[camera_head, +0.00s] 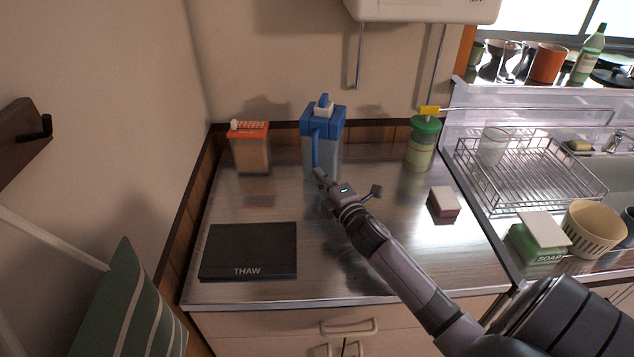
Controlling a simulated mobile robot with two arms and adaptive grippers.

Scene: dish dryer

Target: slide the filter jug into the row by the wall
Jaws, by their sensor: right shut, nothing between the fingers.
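The filter jug (323,133), blue with a clear lower body and a handle on its front, stands upright on the steel counter near the back wall. It is between an orange-lidded container (252,150) on the left and a green-lidded jar (421,146) on the right, with gaps on both sides. My right gripper (321,177) is shut and empty at the front foot of the jug. Its tip overlaps the jug's lower edge; I cannot tell whether they touch. It hides part of the jug's base. My left gripper is out of view.
A black THAW board (248,251) lies at the front left of the counter (330,272). A small red and white box (443,204) is on the right. A wire dish rack (535,184) and a SOAP box (535,243) are further right. The middle front is bare.

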